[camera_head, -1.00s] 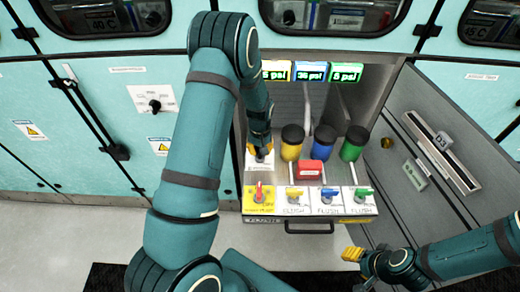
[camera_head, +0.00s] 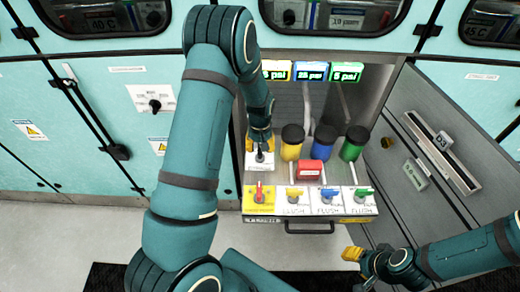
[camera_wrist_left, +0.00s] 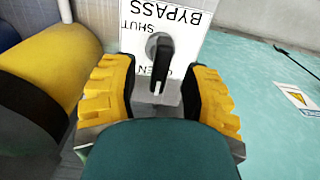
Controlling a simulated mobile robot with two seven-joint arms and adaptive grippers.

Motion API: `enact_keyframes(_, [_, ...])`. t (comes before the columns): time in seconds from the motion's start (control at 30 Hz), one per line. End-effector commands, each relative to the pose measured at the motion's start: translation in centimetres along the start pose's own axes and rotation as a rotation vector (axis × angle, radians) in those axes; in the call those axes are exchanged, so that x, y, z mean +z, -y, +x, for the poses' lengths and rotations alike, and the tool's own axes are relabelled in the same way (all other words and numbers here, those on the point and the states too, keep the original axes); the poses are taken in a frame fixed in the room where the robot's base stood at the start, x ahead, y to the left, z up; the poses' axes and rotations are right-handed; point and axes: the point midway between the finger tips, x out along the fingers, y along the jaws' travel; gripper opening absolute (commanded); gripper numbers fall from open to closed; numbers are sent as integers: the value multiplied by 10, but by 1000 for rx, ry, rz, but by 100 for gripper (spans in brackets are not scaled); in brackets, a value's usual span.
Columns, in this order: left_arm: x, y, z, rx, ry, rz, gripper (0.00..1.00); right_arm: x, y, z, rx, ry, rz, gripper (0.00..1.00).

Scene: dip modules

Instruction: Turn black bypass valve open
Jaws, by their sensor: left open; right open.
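The black bypass valve handle (camera_wrist_left: 158,62) sits on a white plate (camera_wrist_left: 187,40) marked BYPASS, SHUT and OPEN, upside down in the left wrist view. The handle points down in that view, toward the OPEN mark, which it partly covers. In the head view the black handle (camera_head: 260,153) shows just below my left gripper (camera_head: 260,136). My left gripper's yellow fingers (camera_wrist_left: 158,88) are open on both sides of the handle's end, with gaps between. My right gripper (camera_head: 352,255) is open and empty at the lower right in the head view.
Yellow (camera_head: 292,142), blue (camera_head: 324,143) and green (camera_head: 353,144) black-capped canisters stand beside the valve, behind a red block (camera_head: 309,170). A front panel (camera_head: 341,208) carries several small colored valves. Displays show psi readings above.

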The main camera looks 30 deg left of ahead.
Motion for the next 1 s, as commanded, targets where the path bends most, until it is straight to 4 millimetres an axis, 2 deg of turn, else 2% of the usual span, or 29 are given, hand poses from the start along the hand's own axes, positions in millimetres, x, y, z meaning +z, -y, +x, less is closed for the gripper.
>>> enact_keyframes(0.3, [0,0,-66,2,-3,1,46,0,0,0,0,0,0,47])
enact_keyframes(0.5, [0,0,-92,0,0,0,46,0,0,0,0,0,0,47])
enact_keyframes(0.67, [1,0,-101,0,2,-1,46,0,0,0,0,0,0,47])
enact_keyframes(1.0, [1,0,-102,-1,2,-1,46,0,0,0,0,0,0,47])
